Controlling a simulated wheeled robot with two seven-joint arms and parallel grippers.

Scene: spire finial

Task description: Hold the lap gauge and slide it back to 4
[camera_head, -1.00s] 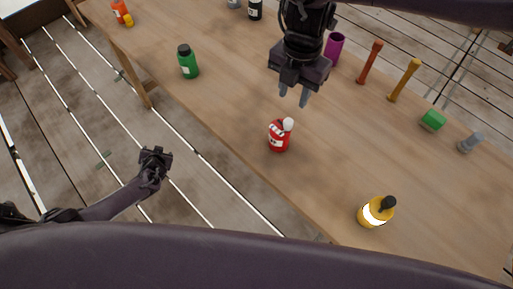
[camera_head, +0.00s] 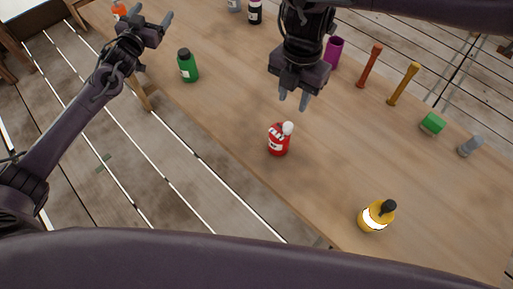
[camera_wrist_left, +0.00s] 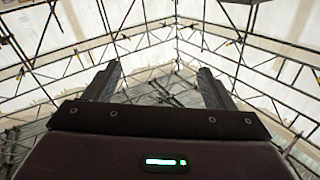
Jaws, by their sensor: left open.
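I cannot pick out a lap gauge or any number marks in these views. My left gripper (camera_head: 153,20) is open and empty, raised near the far left edge of the wooden table (camera_head: 235,85). In the left wrist view its two fingers (camera_wrist_left: 158,85) stand apart with nothing between them. My right gripper (camera_head: 293,98) hangs over the middle of the table, its fingers apart and empty, above and behind a red bottle with a white cap (camera_head: 279,141).
A green bottle (camera_head: 188,67) stands near the left edge, a yellow bottle (camera_head: 374,217) near the front. A purple cup (camera_head: 334,52), red tool (camera_head: 369,66), orange tool (camera_head: 403,84), green block (camera_head: 432,124) and grey piece (camera_head: 469,147) line the right side.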

